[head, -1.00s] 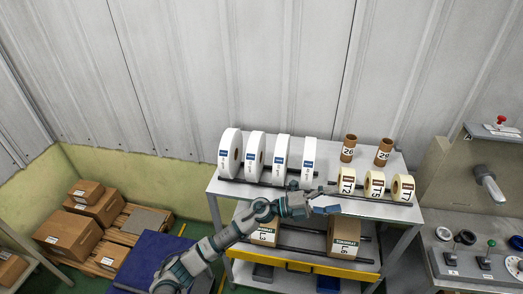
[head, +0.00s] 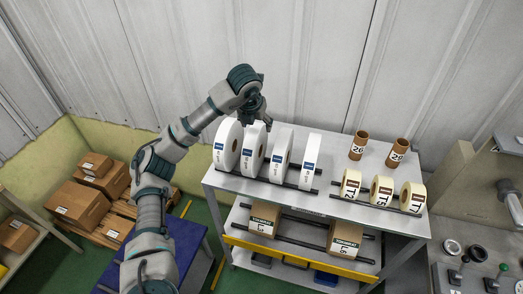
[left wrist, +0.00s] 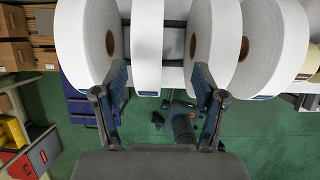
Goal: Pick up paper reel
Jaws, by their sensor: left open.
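Four white paper reels with blue labels stand upright in a row on the shelf rack: the first (head: 227,145), the second (head: 253,150), the third (head: 281,155) and the fourth (head: 310,162). My left gripper (head: 257,116) is open and empty, hanging at the top of the second reel and partly hiding it. In the left wrist view my open fingers (left wrist: 160,78) point toward the reels. The second reel (left wrist: 147,45) shows between them, with part of the third reel (left wrist: 212,35) near the right finger. I cannot tell whether they touch. My right gripper is not in view.
Cream reels (head: 381,190) stand at the rack's right, with two brown cores (head: 358,145) behind them. Boxes (head: 265,218) sit on the lower shelf. Cartons (head: 80,203) lie on a pallet at left. A control panel stands at right. The corrugated wall is behind.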

